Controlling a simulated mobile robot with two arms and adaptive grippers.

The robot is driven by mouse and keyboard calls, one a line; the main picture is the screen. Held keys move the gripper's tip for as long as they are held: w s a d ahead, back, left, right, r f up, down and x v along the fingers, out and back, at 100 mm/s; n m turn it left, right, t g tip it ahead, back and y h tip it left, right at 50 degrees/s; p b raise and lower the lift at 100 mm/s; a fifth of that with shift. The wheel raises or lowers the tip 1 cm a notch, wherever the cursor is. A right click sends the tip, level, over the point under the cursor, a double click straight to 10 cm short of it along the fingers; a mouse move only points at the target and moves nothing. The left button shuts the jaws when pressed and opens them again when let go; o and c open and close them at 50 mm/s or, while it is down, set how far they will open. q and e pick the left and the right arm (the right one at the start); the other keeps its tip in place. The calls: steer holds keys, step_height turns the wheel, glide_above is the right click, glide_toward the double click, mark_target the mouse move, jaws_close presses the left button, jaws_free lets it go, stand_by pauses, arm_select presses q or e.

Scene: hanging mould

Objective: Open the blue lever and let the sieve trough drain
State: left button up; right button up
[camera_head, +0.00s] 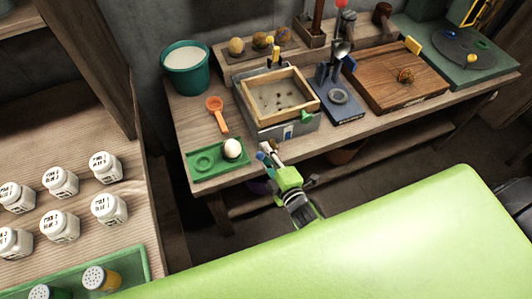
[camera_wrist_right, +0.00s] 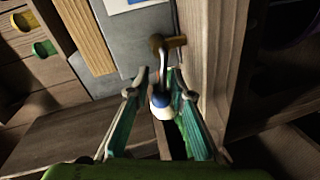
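The sieve trough (camera_head: 310,125) is a grey metal box on the bench, with a wooden-framed sieve (camera_head: 250,103) on top holding shallow murky contents with dark specks. Its grey wall (camera_wrist_right: 125,45) and wooden frame (camera_wrist_right: 85,35) fill the upper left of the right wrist view. A lever (camera_wrist_right: 161,103) with a blue and white knob comes from a brass fitting (camera_wrist_right: 168,42) at the trough. My right gripper (camera_head: 268,156) is at the bench's front edge below the trough. In the wrist view its green fingers (camera_wrist_right: 157,88) stand apart on either side of the knob. Contact is unclear. My left gripper is not in view.
A green tray (camera_head: 205,172) with a white ball (camera_head: 232,148) and an orange scoop (camera_head: 217,112) lie left of the trough. A teal bucket (camera_head: 185,70) stands behind. A blue stand (camera_head: 345,113) and wooden board (camera_head: 385,85) are to the right. White jars (camera_head: 105,166) stand on the left table.

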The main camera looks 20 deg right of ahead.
steer(key=shift+d, duration=0.1)
steer(key=shift+s, duration=0.25)
steer(key=a+v, duration=0.1)
steer(key=v, duration=1)
steer(key=shift+s+d, duration=0.25)
steer(key=shift+d, duration=0.2)
steer(key=shift+r, duration=0.1)
steer(key=s+f+m+g, duration=0.3)
steer(key=s+f, duration=0.1)
steer(key=f, duration=0.5)
steer(key=s+f+m+g, duration=0.2)
steer(key=s+f, duration=0.3)
steer(key=f, duration=0.4)
steer(key=s+f+m+g, duration=0.3)
steer(key=s+f, duration=0.1)
steer(key=f, duration=0.6)
steer(key=s+d+f+m+g, duration=0.2)
steer(key=s+f, duration=0.3)
steer(key=s, duration=0.4)
steer(key=s+d+f+m+g+h, duration=0.1)
steer(key=s+d+f+m+g, duration=0.2)
steer(key=s, duration=0.6)
step_height(320, 180, down, 3)
steer(key=shift+s+d+r+g, duration=0.2)
steer(key=shift+s+g, duration=0.2)
steer(key=shift+g, duration=0.5)
stand_by(0.3)
